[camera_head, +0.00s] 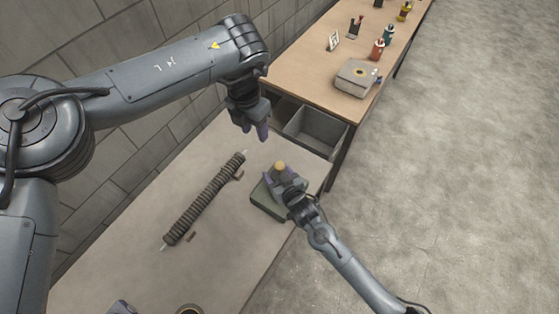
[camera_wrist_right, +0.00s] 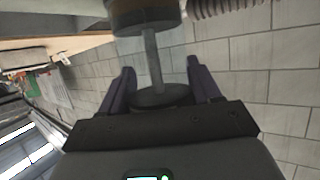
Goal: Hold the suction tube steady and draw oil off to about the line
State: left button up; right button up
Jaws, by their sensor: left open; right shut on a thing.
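My right gripper (camera_head: 284,178) is shut on the plunger (camera_wrist_right: 153,65) of a syringe-like cylinder. In the right wrist view, the plunger's round end disc sits between my two fingers, and the amber-brown barrel (camera_wrist_right: 145,15) is cut off by the top edge. In the head view the amber end (camera_head: 280,166) shows just beyond the gripper, above a green box (camera_head: 262,204). A dark ribbed tube (camera_head: 205,197) lies slantwise on the table, with thin pale ends sticking out. My left gripper (camera_head: 256,133) is open and empty, above the far part of the table. I cannot make out any line.
Two small brown pieces lie beside the tube. A grey bin (camera_head: 315,131) stands beyond the table (camera_head: 135,245). A wooden bench (camera_head: 305,75) behind holds a grey device (camera_head: 356,78) and several bottles. A dark-rimmed round thing (camera_head: 188,309) is cut off at the bottom edge.

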pick_arm(q)
send_over(280, 165)
jog(key=shift+n+y, duration=0.3)
jog(key=shift+y, duration=0.1)
notch_tip(280, 165, down, 12)
jog(key=shift+r, duration=0.1)
grip_shut()
dwell(0.3)
